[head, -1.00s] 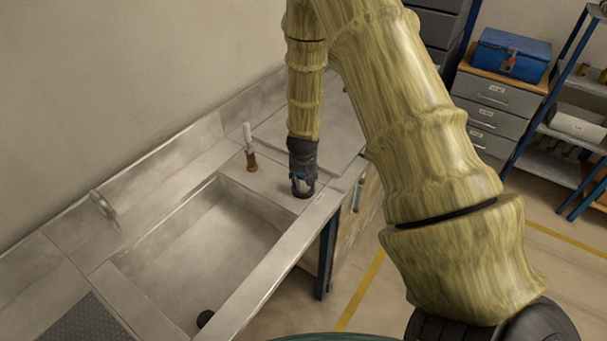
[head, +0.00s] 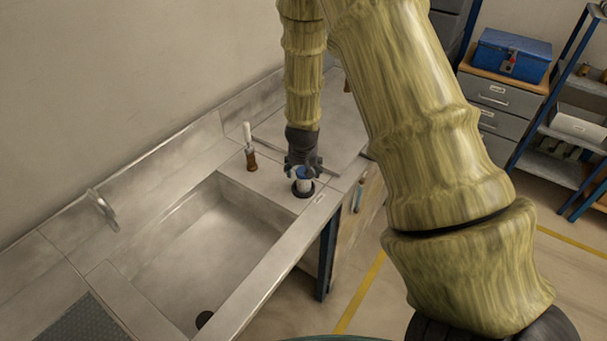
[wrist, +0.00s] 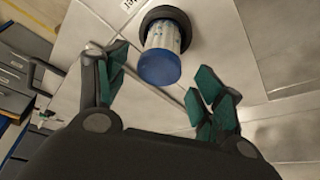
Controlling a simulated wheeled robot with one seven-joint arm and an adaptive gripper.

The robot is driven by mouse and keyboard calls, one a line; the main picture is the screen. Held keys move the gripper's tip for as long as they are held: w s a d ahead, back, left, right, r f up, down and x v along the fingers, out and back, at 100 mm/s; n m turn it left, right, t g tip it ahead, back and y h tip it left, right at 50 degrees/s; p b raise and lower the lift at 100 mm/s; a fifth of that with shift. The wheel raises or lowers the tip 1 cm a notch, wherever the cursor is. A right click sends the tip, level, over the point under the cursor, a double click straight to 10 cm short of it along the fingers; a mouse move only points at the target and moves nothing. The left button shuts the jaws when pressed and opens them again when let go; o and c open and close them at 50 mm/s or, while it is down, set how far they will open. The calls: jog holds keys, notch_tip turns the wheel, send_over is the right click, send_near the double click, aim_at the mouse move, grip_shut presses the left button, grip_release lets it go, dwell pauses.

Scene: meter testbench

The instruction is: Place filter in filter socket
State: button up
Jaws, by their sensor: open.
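The filter (head: 303,182) is a short white cylinder with a blue top. It stands upright in the filter socket (head: 303,192), a dark ring on the steel bench beside the sink. In the wrist view the filter's blue end (wrist: 160,68) faces me, with the dark socket ring (wrist: 168,15) around its far end. My gripper (head: 303,168) is just above the filter. In the wrist view my gripper (wrist: 158,88) is open, its green-padded fingers spread to either side and apart from the filter. How deep the filter sits cannot be told.
A brown-and-white upright item (head: 250,148) stands on the bench left of the socket. The sink basin (head: 200,250) lies in front and to the left, with a faucet (head: 102,205) at the wall. A blue toolbox (head: 511,56) sits on a drawer cabinet at the right.

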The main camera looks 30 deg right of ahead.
jog(key=b+v, duration=0.2)
jog(key=v, duration=0.6)
jog(key=shift+d, duration=0.1)
dwell(0.3)
